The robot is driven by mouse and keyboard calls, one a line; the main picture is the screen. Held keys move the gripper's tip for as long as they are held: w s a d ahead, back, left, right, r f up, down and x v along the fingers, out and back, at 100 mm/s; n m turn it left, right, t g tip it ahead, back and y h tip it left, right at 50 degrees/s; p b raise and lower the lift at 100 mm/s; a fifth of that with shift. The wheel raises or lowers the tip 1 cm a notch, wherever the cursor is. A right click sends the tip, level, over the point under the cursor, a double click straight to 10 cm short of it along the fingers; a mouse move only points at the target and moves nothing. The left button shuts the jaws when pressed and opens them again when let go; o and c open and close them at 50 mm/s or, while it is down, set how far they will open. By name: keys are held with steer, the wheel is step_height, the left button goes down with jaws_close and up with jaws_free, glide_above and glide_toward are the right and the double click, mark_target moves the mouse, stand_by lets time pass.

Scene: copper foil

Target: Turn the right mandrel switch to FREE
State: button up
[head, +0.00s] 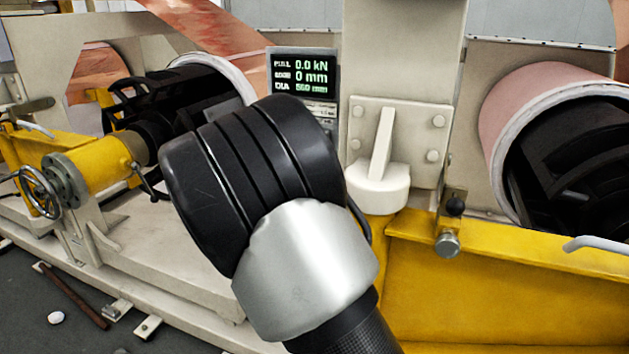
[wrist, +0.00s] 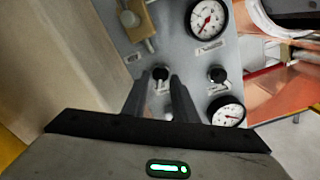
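In the wrist view, a grey panel (wrist: 185,52) carries two small black knobs with pale labels below them. One knob (wrist: 161,74) lies just beyond and between the tips of my gripper (wrist: 159,84). The other knob (wrist: 217,75) is to the right of the fingers. The labels are too small to read, so I cannot tell which knob is the right mandrel switch or where either points. My gripper's two dark fingers stand apart with a gap between them. Contact with the knob is unclear. In the head view, my arm hides the gripper and panel.
Two round gauges (wrist: 207,18) (wrist: 228,111) sit on the panel near the knobs. A beige fitting (wrist: 138,20) is at its upper left. In the head view, a display (head: 303,74), a yellow beam (head: 490,285) and a handwheel (head: 40,192) surround my arm.

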steer(key=p+v, duration=0.2)
steer(key=v, duration=1.5)
